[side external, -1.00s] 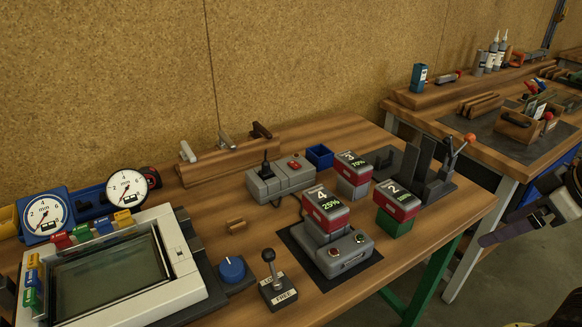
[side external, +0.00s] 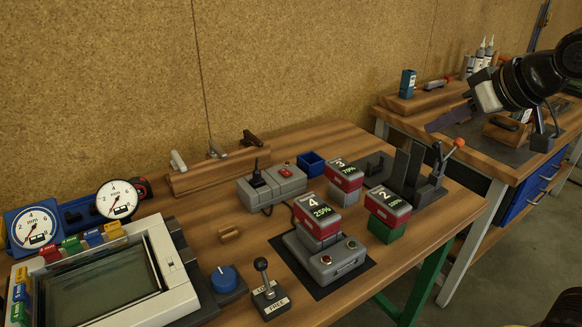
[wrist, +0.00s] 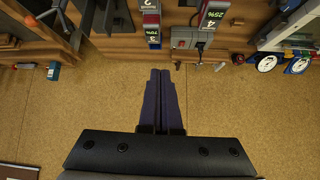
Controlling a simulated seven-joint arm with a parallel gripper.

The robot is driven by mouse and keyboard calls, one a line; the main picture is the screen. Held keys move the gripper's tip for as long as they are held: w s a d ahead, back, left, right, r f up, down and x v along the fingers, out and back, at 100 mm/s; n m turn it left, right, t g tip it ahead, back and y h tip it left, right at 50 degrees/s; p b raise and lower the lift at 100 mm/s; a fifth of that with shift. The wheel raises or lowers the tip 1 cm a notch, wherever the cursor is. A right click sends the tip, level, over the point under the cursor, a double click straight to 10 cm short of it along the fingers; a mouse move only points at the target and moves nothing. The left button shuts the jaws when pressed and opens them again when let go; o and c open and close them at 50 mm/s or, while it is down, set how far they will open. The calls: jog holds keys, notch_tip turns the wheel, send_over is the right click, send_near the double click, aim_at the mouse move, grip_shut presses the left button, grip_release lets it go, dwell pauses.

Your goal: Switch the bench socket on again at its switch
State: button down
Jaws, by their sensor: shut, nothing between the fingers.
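The bench socket (side external: 272,187) is a grey double box at the back middle of the bench. A black plug (side external: 256,176) stands upright on its left half, and a red switch (side external: 287,171) sits on top of its right half. The switch's position is too small to read. The socket also shows near the top of the wrist view (wrist: 187,40). My gripper (side external: 432,126) is at the right, in the air well apart from the socket. Its two long purple fingers lie together, empty, in the wrist view (wrist: 160,75).
Battery packs marked 4 (side external: 318,210), 3 (side external: 344,176) and 2 (side external: 388,206) stand in front and right of the socket. A blue bin (side external: 311,163) is beside it. A black stand with an orange-knobbed lever (side external: 445,160) is at the right. A wooden rail with handles (side external: 215,172) lies behind.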

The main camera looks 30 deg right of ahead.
jog(key=w+a, duration=0.2)
jog(key=w, duration=0.8)
jog(key=w+a, duration=0.2)
jog(key=w, duration=0.8)
jog(key=w+a+f, duration=0.2)
jog(key=w+f, duration=0.2)
jog(key=f, duration=0.2)
jog(key=w+a+f+n+g, duration=0.1)
jog(key=w+f, duration=0.3)
jog(key=f, duration=0.3)
jog(key=shift+a, duration=0.4)
send_over(286, 172)
jog(key=s, duration=0.2)
jog(key=f, duration=0.7)
jog(key=shift+s+f, duration=0.2)
jog(key=shift+f, duration=0.1)
notch_tip(286, 172, down, 3)
jog(key=shift+s+f, duration=0.1)
jog(key=shift+s, duration=0.05)
jog(key=shift+f, duration=0.45)
